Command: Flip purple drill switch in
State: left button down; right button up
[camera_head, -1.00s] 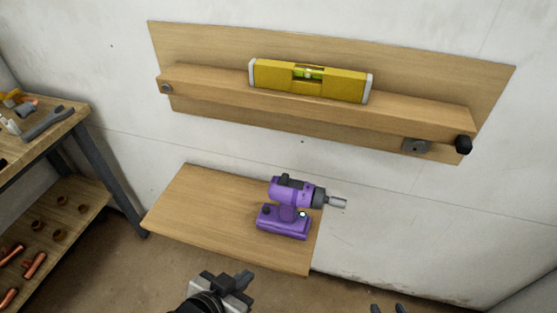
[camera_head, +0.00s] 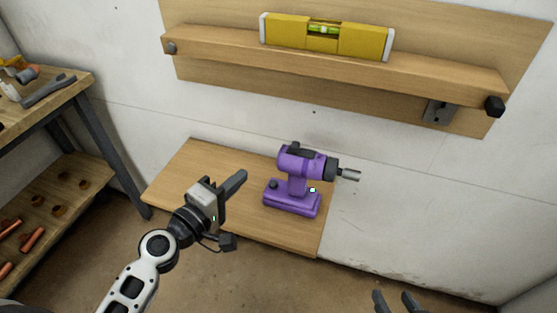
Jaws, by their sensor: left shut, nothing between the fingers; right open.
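The purple drill (camera_head: 298,180) stands upright on the low wooden shelf (camera_head: 185,165), its grey chuck pointing right. A black piece sits on top of its body, a dark knob on the left of its base, and a small lit spot on the right. I cannot tell which of these is the switch. My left gripper (camera_head: 238,182) is shut and empty, just left of the drill and apart from it. My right gripper (camera_head: 397,302) is open and empty at the bottom edge, right of and nearer than the shelf.
A wall shelf (camera_head: 330,65) above the drill holds a yellow spirit level (camera_head: 327,36). A black knob (camera_head: 495,106) sticks out at its right end. A workbench (camera_head: 60,105) with tools stands at the left. The floor in front is clear.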

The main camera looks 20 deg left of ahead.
aim_at(279, 160)
pick_arm(q)
jog(key=shift+w+a+r+n+t, duration=0.45)
jog(key=shift+a+n, duration=0.1)
jog(key=shift+n, duration=0.25)
pick_arm(e)
jog(key=shift+s+f, duration=0.2)
jog(key=shift+s, duration=0.1)
pick_arm(q)
jog(key=w+d+p, duration=0.1)
jog(key=w+d, duration=0.1)
jog(key=w, duration=0.1)
jog(key=w+d+p, duration=0.1)
jog(key=w+d, duration=0.1)
jog(key=w, duration=0.1)
jog(key=w+d+p, duration=0.1)
jog(key=w+d, duration=0.2)
jog(key=shift+w, duration=0.2)
pick_arm(e)
jog(key=shift+w+d+r, duration=0.1)
jog(key=shift+d+r, duration=0.15)
jog(key=shift+r, duration=0.25)
